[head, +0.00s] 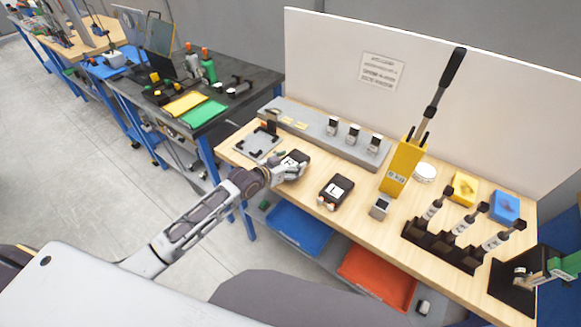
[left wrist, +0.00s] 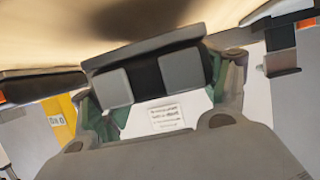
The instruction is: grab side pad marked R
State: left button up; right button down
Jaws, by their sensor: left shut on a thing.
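A black side pad (head: 297,157) with a white label lies at the left part of the wooden bench; its letter is partly covered and I cannot read it surely. My left gripper (head: 293,173) is at the near edge of this pad and shut on it. In the left wrist view the left gripper (left wrist: 147,88) has a dark block between its fingers, close under the lens. A second black side pad (head: 337,191), with a white label that looks like an L, lies to the right, apart from the gripper. My right gripper is not in view.
A grey fixture plate (head: 258,146) lies left of the held pad. A long grey rail (head: 310,126) with small blocks stands behind. A yellow lever press (head: 402,168) and a black tool rack (head: 440,247) stand to the right. Blue (head: 298,229) and red (head: 378,280) bins sit below the bench.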

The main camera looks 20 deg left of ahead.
aim_at(290, 162)
pick_arm(q)
notch_tip(290, 162, up, 7)
jog(key=shift+r, duration=0.35)
dwell(0.4)
jog(key=shift+r, duration=0.1)
